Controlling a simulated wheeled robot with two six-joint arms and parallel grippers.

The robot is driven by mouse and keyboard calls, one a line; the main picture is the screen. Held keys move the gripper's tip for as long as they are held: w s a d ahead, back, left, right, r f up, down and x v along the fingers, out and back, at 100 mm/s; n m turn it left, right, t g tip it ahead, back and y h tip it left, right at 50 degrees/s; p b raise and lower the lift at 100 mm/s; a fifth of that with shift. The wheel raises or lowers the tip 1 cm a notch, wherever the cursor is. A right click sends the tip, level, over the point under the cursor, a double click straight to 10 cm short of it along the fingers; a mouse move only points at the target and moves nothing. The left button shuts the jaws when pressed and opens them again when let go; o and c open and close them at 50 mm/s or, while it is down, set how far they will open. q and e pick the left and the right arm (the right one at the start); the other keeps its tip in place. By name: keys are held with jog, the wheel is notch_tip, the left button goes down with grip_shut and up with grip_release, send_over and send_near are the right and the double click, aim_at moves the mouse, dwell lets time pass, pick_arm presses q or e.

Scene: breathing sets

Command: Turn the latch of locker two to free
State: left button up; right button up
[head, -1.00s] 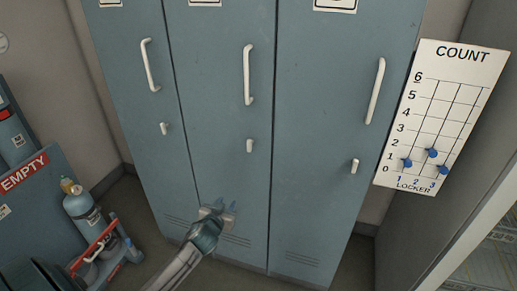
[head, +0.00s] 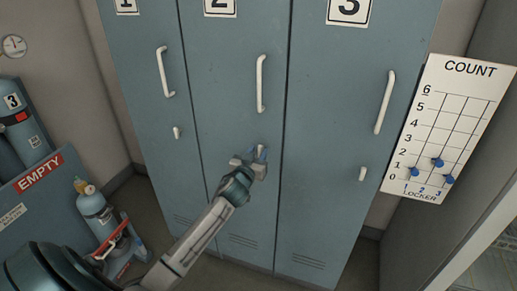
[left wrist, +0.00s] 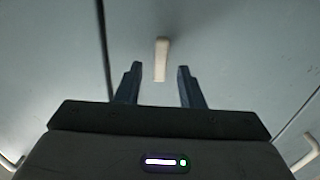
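Locker two (head: 232,110) is the middle blue-grey door, with a "2" label at its top and a white vertical handle (head: 261,84). Its latch is hidden behind my left gripper (head: 258,156) in the head view. In the left wrist view the latch (left wrist: 162,58) is a short pale bar, upright in the picture. My left gripper (left wrist: 160,72) is open there, with one dark finger on each side of the latch in the picture. Gaps show on both sides, and I see no contact. How deep the latch lies between the fingers I cannot tell. My right gripper is not in view.
Locker one's latch (head: 177,132) and locker three's latch (head: 362,174) flank the middle door. A COUNT board (head: 450,125) with blue pegs hangs at right. An EMPTY rack (head: 40,195) and a cylinder (head: 95,211) on a stand are at left.

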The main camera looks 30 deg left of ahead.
pick_arm(q)
jog(key=shift+w+a, duration=0.15)
jog(key=shift+w, duration=0.4)
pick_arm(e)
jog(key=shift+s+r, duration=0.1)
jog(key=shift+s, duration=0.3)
pick_arm(q)
jog(key=c, duration=0.6)
grip_shut()
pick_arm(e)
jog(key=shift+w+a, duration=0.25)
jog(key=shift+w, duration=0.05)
